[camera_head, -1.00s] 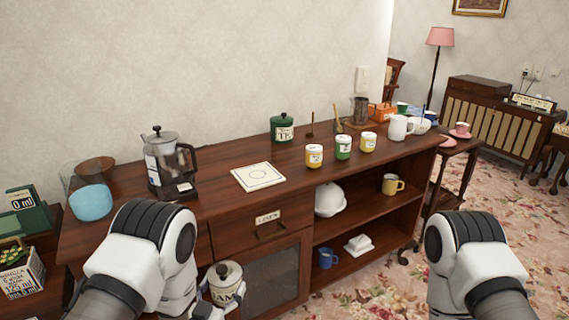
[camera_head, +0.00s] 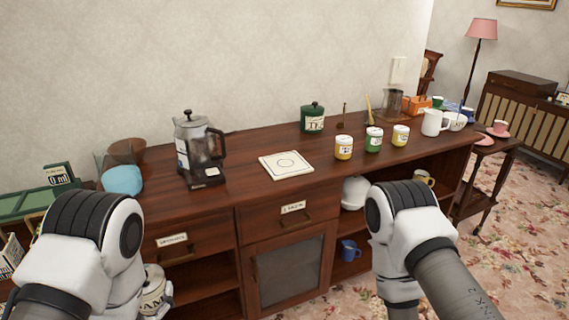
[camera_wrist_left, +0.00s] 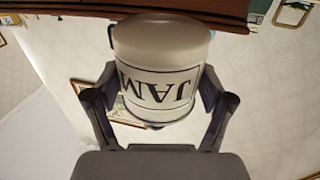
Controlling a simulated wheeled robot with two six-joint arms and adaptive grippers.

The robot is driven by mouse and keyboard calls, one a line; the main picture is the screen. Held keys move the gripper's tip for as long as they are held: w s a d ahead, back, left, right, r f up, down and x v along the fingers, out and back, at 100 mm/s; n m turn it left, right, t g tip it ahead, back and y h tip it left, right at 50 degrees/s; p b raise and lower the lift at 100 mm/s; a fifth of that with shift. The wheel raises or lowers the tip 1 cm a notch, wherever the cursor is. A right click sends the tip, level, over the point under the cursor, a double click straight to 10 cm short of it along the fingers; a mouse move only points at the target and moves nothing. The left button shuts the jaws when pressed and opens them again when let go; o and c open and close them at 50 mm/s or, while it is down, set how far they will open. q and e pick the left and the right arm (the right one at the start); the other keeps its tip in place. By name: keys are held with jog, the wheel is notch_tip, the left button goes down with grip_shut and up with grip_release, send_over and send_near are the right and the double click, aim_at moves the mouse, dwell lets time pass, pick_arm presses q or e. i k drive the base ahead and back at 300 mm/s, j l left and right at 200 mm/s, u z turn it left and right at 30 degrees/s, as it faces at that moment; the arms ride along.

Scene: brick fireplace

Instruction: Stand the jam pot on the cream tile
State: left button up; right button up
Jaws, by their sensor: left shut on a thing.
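The jam pot (camera_head: 152,290) is a cream pot with a dark-lettered label, low at the left in the head view, in front of the sideboard and below its top. It fills the middle of the left wrist view (camera_wrist_left: 160,60), its JAM label upside down. My left gripper (camera_wrist_left: 160,90) is shut on it, a finger at each side. In the head view that gripper (camera_head: 158,300) is mostly hidden by my wrist and the pot. The cream tile (camera_head: 287,173), square with a ring mark, lies bare on the sideboard top. My right gripper is out of view below my right arm.
The sideboard top (camera_head: 240,205) is clear around the tile. A coffee machine (camera_head: 200,155) stands left of it. A drawer (camera_head: 270,222) is below.

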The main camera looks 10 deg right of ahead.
aim_at(286, 162)
jog(key=i+l+u, duration=0.15)
jog(key=l+u, duration=0.2)
jog(key=l, duration=0.5)
jog(key=l+u, duration=0.35)
jog(key=l, duration=0.45)
jog(key=l+u, duration=0.35)
jog(key=l, duration=0.55)
